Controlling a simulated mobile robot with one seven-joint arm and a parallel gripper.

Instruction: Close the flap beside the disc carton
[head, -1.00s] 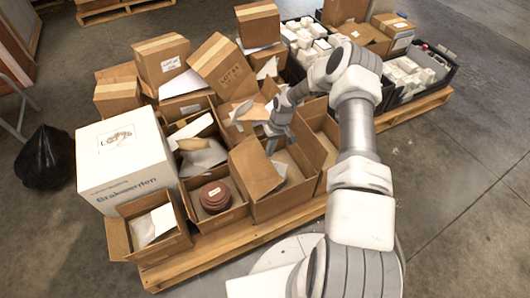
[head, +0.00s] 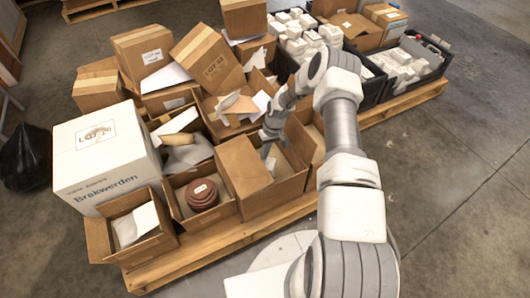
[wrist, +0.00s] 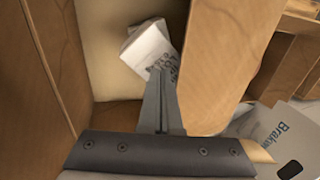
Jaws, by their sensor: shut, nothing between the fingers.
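The disc carton (head: 177,181) is an open brown box holding a stack of reddish-brown discs (head: 202,196). Directly right of it stands another open carton (head: 280,192). This carton's wide brown flap (head: 240,166) stands raised and tilted on the side by the discs. My gripper (head: 267,146) is shut and empty, just right of and behind the flap. In the wrist view the closed fingers (wrist: 160,100) point into the open carton, close beside the flap's face (wrist: 225,65); contact cannot be told. A small white printed box (wrist: 150,50) lies inside.
A large white box (head: 105,155) and a small open carton (head: 135,225) stand left. Stacked brown cartons (head: 210,60) rise behind. Black crates (head: 400,65) of white boxes stand at the back right. The floor right of the pallet is clear.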

